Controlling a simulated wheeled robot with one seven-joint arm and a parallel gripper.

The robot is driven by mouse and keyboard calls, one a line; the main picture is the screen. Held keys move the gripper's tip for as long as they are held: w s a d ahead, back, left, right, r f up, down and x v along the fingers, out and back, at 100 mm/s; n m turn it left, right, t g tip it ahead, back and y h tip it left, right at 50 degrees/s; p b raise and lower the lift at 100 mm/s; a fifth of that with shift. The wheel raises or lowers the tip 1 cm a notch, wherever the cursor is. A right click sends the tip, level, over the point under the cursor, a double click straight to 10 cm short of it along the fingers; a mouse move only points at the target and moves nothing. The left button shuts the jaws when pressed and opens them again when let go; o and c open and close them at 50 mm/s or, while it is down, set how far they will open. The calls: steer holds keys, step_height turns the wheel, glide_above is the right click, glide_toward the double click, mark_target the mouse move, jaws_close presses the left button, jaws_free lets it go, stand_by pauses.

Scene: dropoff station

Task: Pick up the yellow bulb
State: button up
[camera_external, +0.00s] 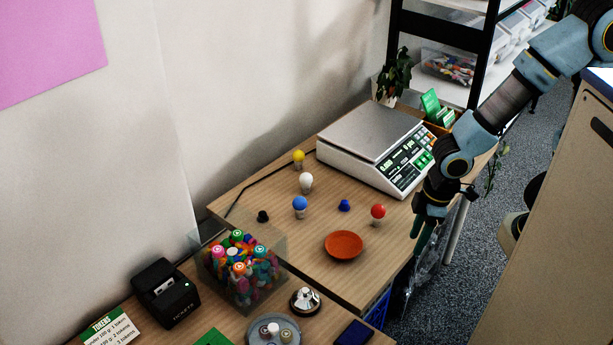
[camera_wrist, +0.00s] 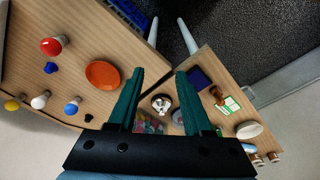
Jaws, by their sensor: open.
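The yellow bulb (camera_external: 298,156) stands upright on the wooden table near the wall, at the left of the scale. It also shows at the left edge of the wrist view (camera_wrist: 12,105). A white bulb (camera_external: 306,181), a blue bulb (camera_external: 299,204) and a red bulb (camera_external: 378,212) stand nearby. My gripper (camera_external: 422,240) is above the table's right edge, well apart from the yellow bulb. In the wrist view my gripper (camera_wrist: 160,85) has its two green fingers apart with nothing held between them.
A scale (camera_external: 372,142) stands at the back. An orange dish (camera_external: 343,245), a small blue piece (camera_external: 344,205) and a black piece (camera_external: 262,216) lie on the table. A clear box of colorful items (camera_external: 240,265), a bell (camera_external: 305,300) and a black printer (camera_external: 163,291) are in front.

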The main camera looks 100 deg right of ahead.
stand_by(0.4)
steer(key=o, duration=0.6)
steer(key=shift+o, duration=0.2)
